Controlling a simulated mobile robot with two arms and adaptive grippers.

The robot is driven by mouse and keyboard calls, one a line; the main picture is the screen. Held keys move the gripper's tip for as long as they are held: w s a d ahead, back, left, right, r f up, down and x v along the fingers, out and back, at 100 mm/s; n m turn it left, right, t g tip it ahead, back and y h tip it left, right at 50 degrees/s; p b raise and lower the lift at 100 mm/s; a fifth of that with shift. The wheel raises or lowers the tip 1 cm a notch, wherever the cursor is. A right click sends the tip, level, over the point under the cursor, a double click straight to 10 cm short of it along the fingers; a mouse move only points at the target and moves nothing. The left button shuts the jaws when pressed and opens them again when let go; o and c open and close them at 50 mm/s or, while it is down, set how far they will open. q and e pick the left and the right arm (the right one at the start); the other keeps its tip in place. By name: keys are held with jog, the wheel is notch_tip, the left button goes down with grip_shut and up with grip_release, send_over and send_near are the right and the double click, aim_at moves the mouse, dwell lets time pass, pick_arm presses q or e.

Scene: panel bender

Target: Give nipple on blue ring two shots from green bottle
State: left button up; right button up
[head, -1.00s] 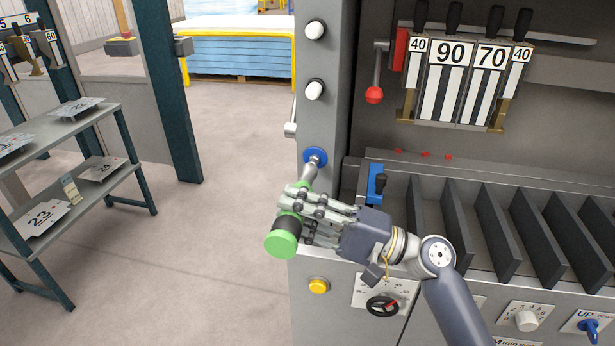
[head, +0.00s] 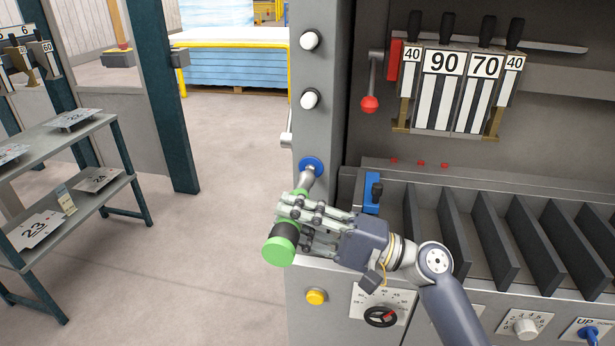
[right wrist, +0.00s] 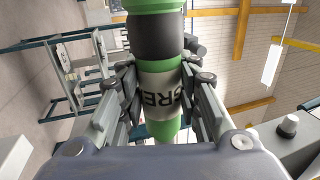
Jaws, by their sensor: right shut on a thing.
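The green bottle (head: 279,251) is held in my right gripper (head: 307,222) in front of the machine's left post. It is tilted, with its green base towards me and its grey nozzle (head: 307,179) pointing up at the blue ring (head: 311,166) on the post. The nozzle tip overlaps the ring; whether it touches the nipple, which is hidden, I cannot tell. In the right wrist view the fingers clasp the bottle's white label (right wrist: 160,92), which reads "GRE". My left gripper is not in view.
Two white knobs (head: 310,100) sit higher on the post. A yellow button (head: 316,297) and a dial (head: 381,316) are below the bottle. A blue block with a black knob (head: 372,193) is right of the ring. A shelf with numbered plates (head: 75,190) stands left, with clear floor between.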

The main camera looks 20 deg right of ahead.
jog(key=shift+w+d, duration=0.3)
jog(key=shift+w, duration=0.15)
dwell(0.3)
jog(key=shift+s+a, duration=0.1)
jog(key=shift+s, duration=0.05)
jog(key=shift+s+a, duration=0.55)
jog(key=shift+s, duration=0.25)
jog(key=shift+w+d, duration=0.15)
jog(key=shift+w, duration=0.05)
dwell(0.4)
jog(key=shift+w+d+b, duration=0.2)
jog(key=shift+w+b, duration=0.1)
jog(key=shift+b, duration=0.1)
jog(key=shift+w+d, duration=0.3)
jog(key=shift+w, duration=0.15)
dwell(0.6)
jog(key=shift+s+a, duration=0.1)
dwell(0.3)
jog(key=shift+s+a, duration=0.55)
jog(key=shift+s, duration=0.25)
